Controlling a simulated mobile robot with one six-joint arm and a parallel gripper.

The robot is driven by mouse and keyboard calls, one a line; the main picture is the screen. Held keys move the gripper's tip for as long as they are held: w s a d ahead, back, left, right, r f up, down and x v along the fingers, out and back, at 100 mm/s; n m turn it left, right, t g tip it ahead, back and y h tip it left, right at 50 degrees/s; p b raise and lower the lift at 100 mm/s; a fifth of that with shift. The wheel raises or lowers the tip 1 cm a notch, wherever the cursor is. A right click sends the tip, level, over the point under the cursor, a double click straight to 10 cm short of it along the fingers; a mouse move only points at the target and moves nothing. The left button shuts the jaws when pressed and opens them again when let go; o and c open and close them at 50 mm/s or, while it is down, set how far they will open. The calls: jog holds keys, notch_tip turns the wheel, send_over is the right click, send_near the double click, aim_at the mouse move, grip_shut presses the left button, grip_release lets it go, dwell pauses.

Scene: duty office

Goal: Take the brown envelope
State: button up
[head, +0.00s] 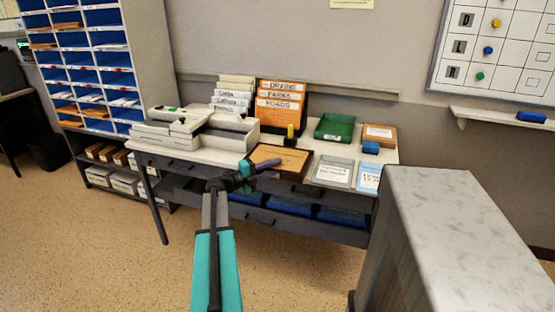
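A flat brown piece (285,157), which looks like the brown envelope, lies on the front middle of the table. It has a dark edge around it, and I cannot tell whether it lies in a tray. My gripper (279,168) shows in front of its lower left part, with two purple fingers pointing right. The fingers look apart with nothing between them. I cannot tell the height of the gripper above the brown piece. A second brown stack (380,131) lies at the table's back right.
A grey cabinet (455,195) blocks the right front. The floor (120,260) is clear at left.

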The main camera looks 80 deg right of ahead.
dwell(0.4)
grip_shut()
jog(key=shift+r, duration=0.15)
jog(key=shift+r, duration=0.55)
notch_tip(320, 180, up, 2)
jog(key=s+a, duration=0.2)
jog(key=a, duration=0.5)
jog(key=s+a+r, duration=0.1)
jog(key=s+a, duration=0.2)
jog(key=a, duration=0.5)
jog(key=shift+s+r, duration=0.25)
jog(key=shift+r, duration=0.05)
